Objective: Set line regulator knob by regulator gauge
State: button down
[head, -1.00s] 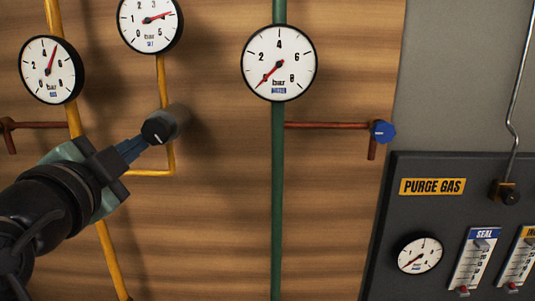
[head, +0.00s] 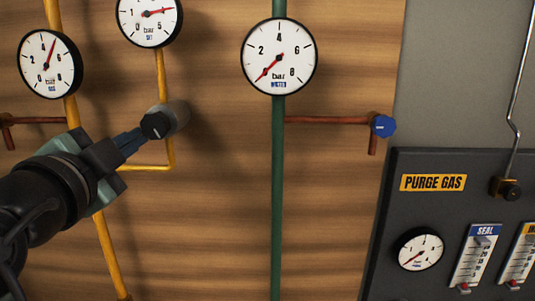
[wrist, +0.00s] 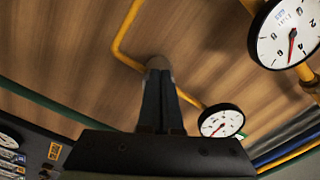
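The regulator knob (head: 157,125), a dark cylinder with a white mark on its face, sits on the yellow pipe at upper left. My gripper (head: 141,136) comes from the lower left, its fingertips at the knob's left edge. In the wrist view the fingers (wrist: 160,108) lie side by side with almost no gap, their tips in front of the knob (wrist: 158,63). I cannot tell whether they touch it. The regulator gauge (head: 148,20), marked SET, is above the knob and cut off by the top edge. Its red needle points right, between 3 and 5, near 4.
A GAS gauge (head: 50,63) hangs at left on a thick yellow pipe. A WATER gauge (head: 279,57) is on the green pipe (head: 278,180), with a blue knob (head: 382,125) to its right. The dark PURGE GAS panel (head: 420,220) stands at lower right.

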jog(key=s+b, duration=0.1)
jog(key=s, duration=0.5)
jog(key=shift+a, duration=0.25)
jog(key=shift+f, duration=0.1)
jog(key=d+r+n+t+b, duration=0.35)
jog(key=d+n, duration=0.25)
jog(key=d, duration=0.5)
jog(key=s+d+r+n+t, duration=0.4)
jog(key=s+d+n+t, duration=0.2)
jog(key=s+d, duration=0.2)
jog(key=shift+s+d+r+y+b, duration=0.15)
jog(key=shift+s+r+y+b, duration=0.25)
jog(key=shift+s, duration=0.3)
